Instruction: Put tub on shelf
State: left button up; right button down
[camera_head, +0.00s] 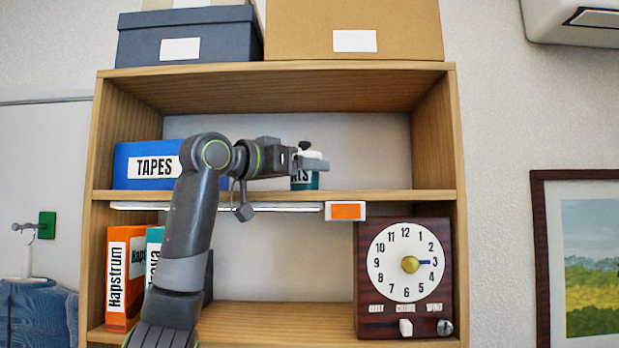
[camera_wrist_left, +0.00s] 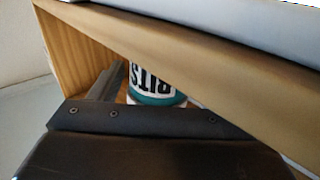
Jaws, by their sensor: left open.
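The tub (camera_head: 304,183) is white and teal with dark lettering, and stands on the upper shelf board (camera_head: 375,196), right of the middle of the bay. In the left wrist view the tub (camera_wrist_left: 155,85) shows its lettering and teal band just beyond the gripper, partly hidden by it. My left gripper (camera_head: 312,163) is open at the tub, and a finger crosses in front of its upper part in the head view. I cannot tell whether the fingers touch it. My right gripper is in neither view.
A blue TAPES box (camera_head: 147,165) stands left on the upper board. Below are orange (camera_head: 122,280) and teal binders at left and a clock box (camera_head: 404,264) at right. A small orange-and-white tag (camera_head: 345,211) sits under the board's edge. The upper right bay is free.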

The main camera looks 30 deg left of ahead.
pick_arm(q)
jog(key=b+v, duration=0.4)
jog(key=v, duration=0.5)
jog(key=shift+s, duration=0.4)
